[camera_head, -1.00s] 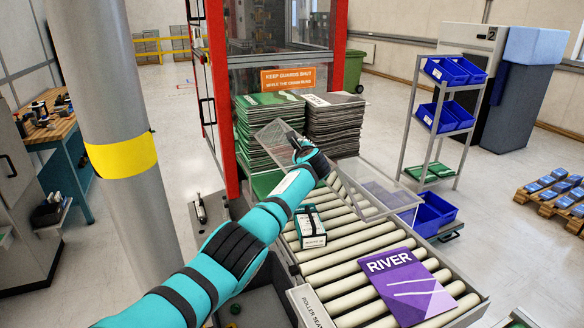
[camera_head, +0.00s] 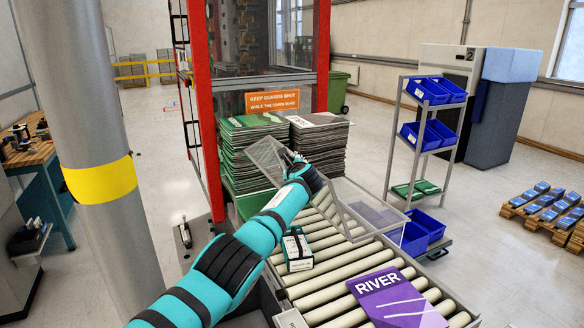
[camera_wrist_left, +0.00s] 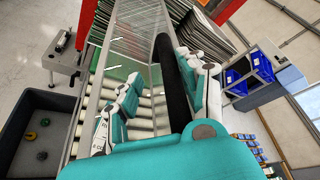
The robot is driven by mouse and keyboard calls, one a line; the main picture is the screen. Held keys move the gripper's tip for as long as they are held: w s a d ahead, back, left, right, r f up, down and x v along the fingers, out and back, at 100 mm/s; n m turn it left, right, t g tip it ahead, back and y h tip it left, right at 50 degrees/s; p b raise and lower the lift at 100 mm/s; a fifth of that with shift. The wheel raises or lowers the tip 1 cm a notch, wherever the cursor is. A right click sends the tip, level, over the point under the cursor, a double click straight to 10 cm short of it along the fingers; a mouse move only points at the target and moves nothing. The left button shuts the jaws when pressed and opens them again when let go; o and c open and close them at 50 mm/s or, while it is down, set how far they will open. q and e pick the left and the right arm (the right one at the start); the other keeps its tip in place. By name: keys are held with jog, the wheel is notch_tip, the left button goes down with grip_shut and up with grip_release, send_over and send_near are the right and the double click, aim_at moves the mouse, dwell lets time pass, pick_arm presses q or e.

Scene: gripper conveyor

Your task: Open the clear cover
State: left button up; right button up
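The clear cover (camera_head: 372,208) is a transparent, framed guard standing tilted over the far part of the roller conveyor (camera_head: 333,278). A second clear pane (camera_head: 266,163) of it rises to the left in front of the stacked sheets. My left gripper (camera_head: 305,170) is at the cover, near where the two panes meet. In the left wrist view its fingers (camera_wrist_left: 160,100) are spread apart. A black bar (camera_wrist_left: 175,85) runs between them, closer to the right finger, and clear pane shows behind. Whether the fingers touch the bar, I cannot tell. My right gripper is not in view.
A teal-and-white box (camera_head: 297,250) and a purple RIVER packet (camera_head: 392,302) lie on the rollers. Stacked sheets (camera_head: 252,155) stand behind, before a red-framed machine (camera_head: 207,110). A grey pillar (camera_head: 85,120) is at left; a rack with blue bins (camera_head: 425,135) is at right.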

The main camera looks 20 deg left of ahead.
pick_arm(q)
jog(key=shift+v, duration=6)
